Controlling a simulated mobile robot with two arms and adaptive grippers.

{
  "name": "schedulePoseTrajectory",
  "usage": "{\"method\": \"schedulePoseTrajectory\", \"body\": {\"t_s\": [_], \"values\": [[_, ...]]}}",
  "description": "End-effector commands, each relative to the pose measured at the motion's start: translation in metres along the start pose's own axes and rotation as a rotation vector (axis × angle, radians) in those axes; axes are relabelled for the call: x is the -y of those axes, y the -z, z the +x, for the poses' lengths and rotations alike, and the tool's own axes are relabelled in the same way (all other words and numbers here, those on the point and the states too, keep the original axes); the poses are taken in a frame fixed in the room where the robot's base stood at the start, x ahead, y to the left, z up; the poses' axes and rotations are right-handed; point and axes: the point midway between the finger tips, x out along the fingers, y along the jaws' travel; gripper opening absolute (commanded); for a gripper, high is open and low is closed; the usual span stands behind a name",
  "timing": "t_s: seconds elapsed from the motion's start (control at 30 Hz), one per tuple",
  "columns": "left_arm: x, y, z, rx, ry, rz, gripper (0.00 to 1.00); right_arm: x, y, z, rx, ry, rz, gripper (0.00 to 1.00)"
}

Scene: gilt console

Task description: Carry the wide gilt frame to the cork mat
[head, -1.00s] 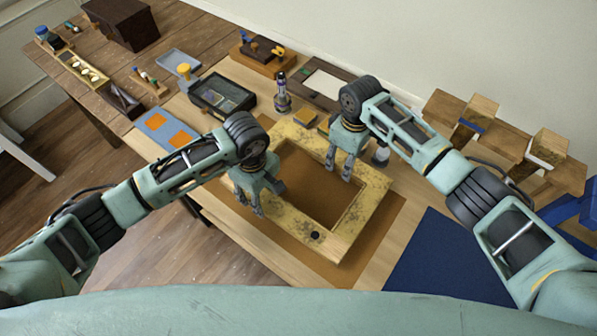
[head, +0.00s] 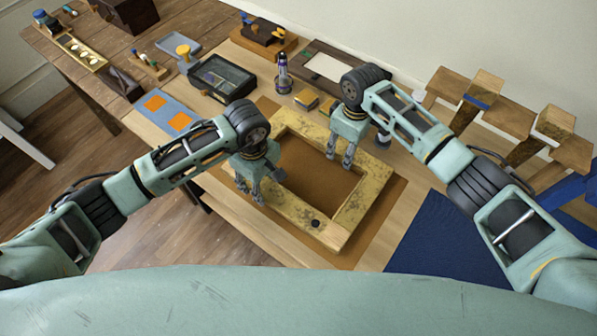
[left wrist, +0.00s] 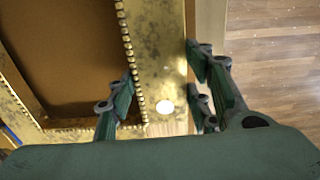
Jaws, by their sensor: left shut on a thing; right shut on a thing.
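The wide gilt frame (head: 362,210) is a speckled gold rectangle with a dark round spot on its near rail. It is over the brown cork mat (head: 392,203), which shows through its opening and along its outer edges. I cannot tell whether the frame touches the mat. My left gripper (head: 249,193) is shut on the frame's left rail. In the left wrist view the fingers (left wrist: 165,98) straddle the gilt rail (left wrist: 160,55), which has a beaded inner edge. My right gripper (head: 339,160) is shut on the frame's right rail, across the opening.
A dark blue mat (head: 440,238) lies to the right. Behind the frame are small blocks (head: 306,98), a dark bottle (head: 283,75) and a dark glass-topped box (head: 222,78). Wooden stands (head: 478,97) rise at the right. Bare table shows between the cork and blue mats.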

Motion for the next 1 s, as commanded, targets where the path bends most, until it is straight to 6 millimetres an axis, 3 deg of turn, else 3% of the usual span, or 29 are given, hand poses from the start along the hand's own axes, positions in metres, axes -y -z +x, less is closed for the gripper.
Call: {"method": "schedulePoseTrajectory", "body": {"t_s": [0.37,0.4,0.6,1.0], "values": [[-0.001,0.001,0.024,-0.001,-0.001,-0.001,0.0,0.0,0.0,0.024,0.0,-0.001,-0.001,0.0],[0.0,0.001,0.024,-0.001,-0.001,-0.001,0.47,0.0,0.0,0.024,0.001,0.0,-0.001,0.47],[0.0,0.0,0.022,-0.001,0.0,0.0,0.65,0.0,0.0,0.022,0.001,0.0,0.0,0.65],[-0.001,0.001,0.015,-0.001,-0.003,0.0,0.65,0.0,0.0,0.022,0.0,0.0,0.0,0.65]]}}
